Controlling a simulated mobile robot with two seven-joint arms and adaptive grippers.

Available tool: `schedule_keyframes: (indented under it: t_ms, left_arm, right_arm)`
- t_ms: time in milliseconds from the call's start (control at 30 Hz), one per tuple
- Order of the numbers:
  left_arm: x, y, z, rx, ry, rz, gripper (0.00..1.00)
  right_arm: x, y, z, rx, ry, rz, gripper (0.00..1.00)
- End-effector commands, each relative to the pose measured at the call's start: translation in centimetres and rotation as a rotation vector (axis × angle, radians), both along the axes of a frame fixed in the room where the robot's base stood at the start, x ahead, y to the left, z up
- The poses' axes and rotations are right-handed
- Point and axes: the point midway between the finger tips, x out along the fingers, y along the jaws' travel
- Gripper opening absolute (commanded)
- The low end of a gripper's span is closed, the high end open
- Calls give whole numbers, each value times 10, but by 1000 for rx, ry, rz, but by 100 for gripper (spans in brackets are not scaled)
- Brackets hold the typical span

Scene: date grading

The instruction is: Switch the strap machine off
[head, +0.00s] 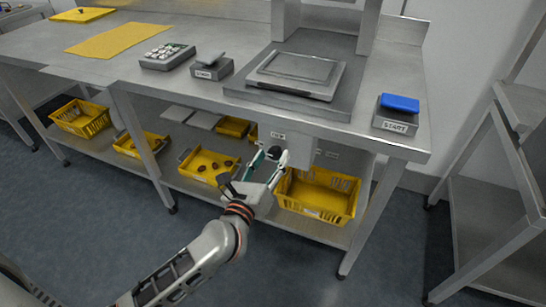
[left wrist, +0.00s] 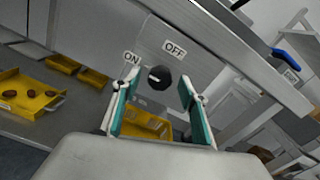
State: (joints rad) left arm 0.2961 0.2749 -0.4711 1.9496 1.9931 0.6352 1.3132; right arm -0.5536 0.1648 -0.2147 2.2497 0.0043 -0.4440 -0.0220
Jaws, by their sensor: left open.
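The strap machine (head: 290,80) stands on the right part of the steel bench, with a grey platform under its frame. Its black rotary knob (left wrist: 159,77) sits on a grey panel under the bench edge, between an ON label (left wrist: 131,58) on the left and an OFF label (left wrist: 175,49) at upper right. Which label the knob points to is too small to tell. My left gripper (head: 268,160) is open below the bench edge, facing the panel. In the left wrist view its teal-padded fingers (left wrist: 152,105) stand either side of the knob, apart from it. My right gripper is not in view.
A blue START button (head: 400,103) is at the bench's right end. A second labelled box (head: 212,68) and a keypad (head: 168,56) stand further left. Yellow crates, one (head: 318,192) close beside my left gripper, fill the lower shelf.

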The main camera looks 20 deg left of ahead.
Motion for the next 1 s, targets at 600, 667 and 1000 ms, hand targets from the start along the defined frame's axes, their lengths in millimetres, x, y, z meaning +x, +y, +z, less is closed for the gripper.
schedule_keyframes:
  t_ms: [600,667,1000]
  left_arm:
    - [12,-1,-1,1,1,0,5]
    - [12,-1,-1,1,1,0,5]
    - [12,-1,3,57,-4,-1,5]
  right_arm:
    - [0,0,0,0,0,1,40]
    - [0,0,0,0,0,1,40]
    - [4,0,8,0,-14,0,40]
